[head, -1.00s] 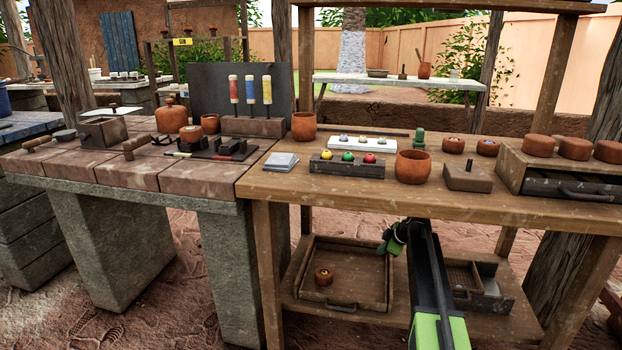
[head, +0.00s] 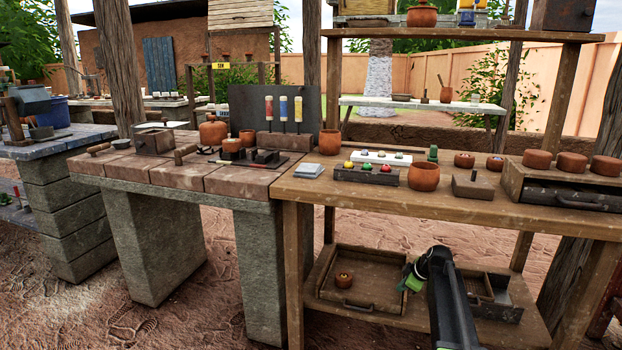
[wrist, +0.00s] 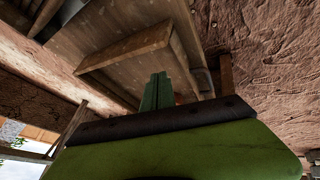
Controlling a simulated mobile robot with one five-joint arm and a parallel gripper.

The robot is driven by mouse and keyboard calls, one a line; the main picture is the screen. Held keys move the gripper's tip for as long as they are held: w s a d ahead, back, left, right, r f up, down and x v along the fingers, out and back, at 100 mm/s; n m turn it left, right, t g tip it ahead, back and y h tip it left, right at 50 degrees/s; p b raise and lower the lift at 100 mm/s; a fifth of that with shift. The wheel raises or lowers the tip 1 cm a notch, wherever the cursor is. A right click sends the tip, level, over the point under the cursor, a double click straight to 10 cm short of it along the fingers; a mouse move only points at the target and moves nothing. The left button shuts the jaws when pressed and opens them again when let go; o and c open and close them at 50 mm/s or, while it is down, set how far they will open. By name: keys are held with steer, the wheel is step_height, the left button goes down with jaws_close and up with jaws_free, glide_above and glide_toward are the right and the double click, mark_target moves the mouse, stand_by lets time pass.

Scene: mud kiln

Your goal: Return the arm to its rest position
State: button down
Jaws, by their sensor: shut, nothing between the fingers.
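My gripper (head: 413,278) is low in the head view, in front of the wooden workbench and below its top. It is just right of the open wooden tray on the lower shelf. The fingers are small and green, closed together with nothing held. In the wrist view the shut green fingers (wrist: 157,93) point toward wooden boards, and that picture is tilted. My dark arm runs from the gripper down to the bottom edge of the head view.
The wooden workbench (head: 400,198) carries clay pots and small blocks. A brick-topped bench (head: 185,175) adjoins at left. Bare ground lies in front.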

steer(key=s+a+f+m+g+h, duration=0.15)
steer(key=s+a+m, duration=0.3)
steer(key=s, duration=0.55)
steer(key=s+a+f+m+g, duration=0.1)
steer(key=s+a+m+g, duration=0.15)
steer(key=s+a, duration=0.5)
steer(key=s+a+f+m+g+h, duration=0.1)
steer(key=s+a+m, duration=0.25)
steer(key=s, duration=0.75)
steer(key=s+r+m+g+p, duration=0.1)
steer(key=s+r+p, duration=0.2)
steer(key=r+p, duration=4.5)
steer(key=shift+s+d, duration=0.2)
steer(key=shift+m, duration=0.25)
